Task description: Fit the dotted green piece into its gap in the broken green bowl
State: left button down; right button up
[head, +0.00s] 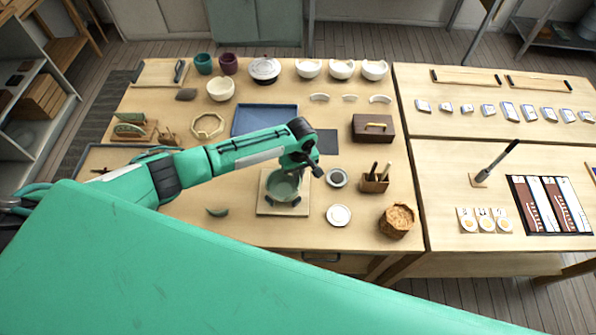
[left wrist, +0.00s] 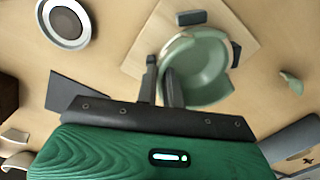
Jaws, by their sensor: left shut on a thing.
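The broken green bowl (head: 283,188) stands on a pale square board (head: 265,208) with dark pads around it, in the middle of the near table. In the left wrist view the bowl (left wrist: 208,72) is just beyond my fingers. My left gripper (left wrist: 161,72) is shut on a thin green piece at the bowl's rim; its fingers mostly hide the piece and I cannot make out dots. In the head view the left gripper (head: 304,170) is over the bowl's far right side. Another green shard (head: 217,212) lies on the table left of the board. My right gripper is not in view.
A grey-rimmed dish (head: 337,178) and a white dish (head: 339,215) stand right of the board. A tool holder (head: 374,183), a woven basket (head: 396,221) and a brown box (head: 373,128) are further right. A blue tray (head: 264,120) lies behind.

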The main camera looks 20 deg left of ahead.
pick_arm(q)
jog(key=shift+p, duration=0.5)
dwell(0.9)
jog(key=shift+f+p, duration=0.3)
jog(key=shift+f, duration=0.05)
dwell(0.9)
jog(key=shift+p, duration=0.8)
dwell(1.0)
jog(key=shift+f, duration=0.3)
dwell(1.3)
jog(key=c, duration=1)
grip_release()
jog(key=shift+o, duration=0.2)
